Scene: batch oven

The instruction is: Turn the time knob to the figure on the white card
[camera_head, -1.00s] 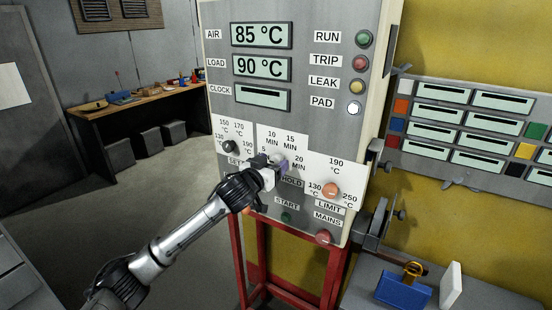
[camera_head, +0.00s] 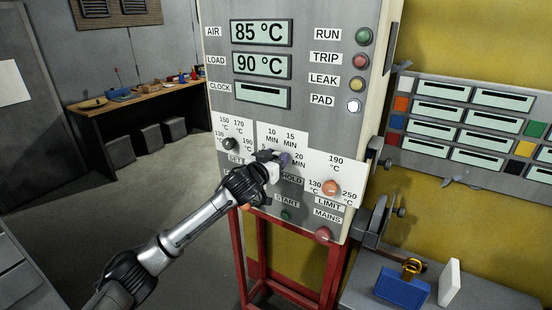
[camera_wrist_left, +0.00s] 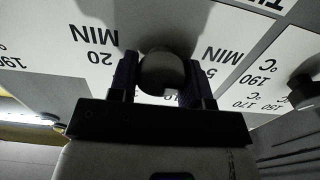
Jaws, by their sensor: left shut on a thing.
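The time knob (camera_wrist_left: 162,72) is a round grey knob on a white dial plate, with 5, 10, 15 and 20 MIN around it. My left gripper (camera_wrist_left: 160,84) is shut on it, one dark finger on each side. In the head view my left gripper (camera_head: 278,159) reaches the HOLD dial from the lower left and covers most of the knob. The knob's pointer cannot be made out. No white card with a readable figure shows; a plain white slab (camera_head: 450,284) stands on the bench at the right. My right gripper is not in view.
The oven panel (camera_head: 318,110) shows AIR 85 °C, LOAD 90 °C and a CLOCK display with a dash. A black set knob (camera_head: 229,143) lies left of the time knob, an orange limit knob (camera_head: 331,187) right. A green START button (camera_head: 287,215) and red MAINS button (camera_head: 323,234) sit below.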

